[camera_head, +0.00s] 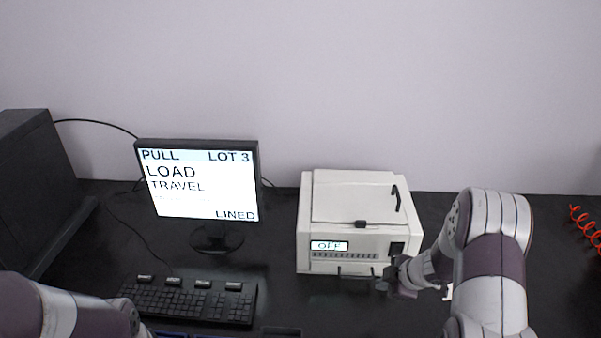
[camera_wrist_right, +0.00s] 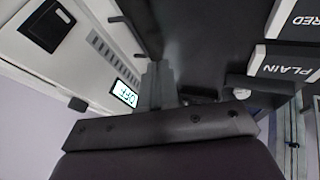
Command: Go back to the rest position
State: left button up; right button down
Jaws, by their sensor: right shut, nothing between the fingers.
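My right gripper (camera_head: 382,281) is shut and empty, in front of the lower right front of the white rheometer. In the right wrist view its closed fingers (camera_wrist_right: 158,86) point toward the machine's front, and I cannot tell whether they touch it. The white rheometer (camera_head: 350,205) stands on the dark bench with its lid down, and its small display (camera_head: 329,246) reads OFF. The machine also shows tilted in the right wrist view (camera_wrist_right: 50,75). My left arm enters at the lower left of the head view, and its gripper is not visible.
A monitor (camera_head: 200,185) reads PULL, LOT 3, LOAD TRAVEL, LINED. A black keyboard (camera_head: 190,303) lies before it. A dark cabinet (camera_head: 35,190) stands at left and a red coiled cord (camera_head: 586,226) at right. The right wrist view shows a bin label reading PLAIN (camera_wrist_right: 287,68).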

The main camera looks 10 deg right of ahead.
jog(key=s+d+r+m+g+h, duration=0.25)
jog(key=s+m+h, duration=0.25)
jog(key=s+m, duration=0.6)
jog(key=s+a+r+m+g+y, duration=0.1)
jog(key=s+a+r, duration=0.3)
jog(key=a, duration=0.3)
jog(key=s+a+r+m+g+y, duration=0.1)
jog(key=s+a+r, duration=0.3)
jog(key=a, duration=0.4)
jog(key=shift+s+a+r+m, duration=0.15)
jog(key=shift+s+r+m, duration=0.25)
jog(key=shift+m, duration=0.2)
jog(key=shift+s, duration=0.1)
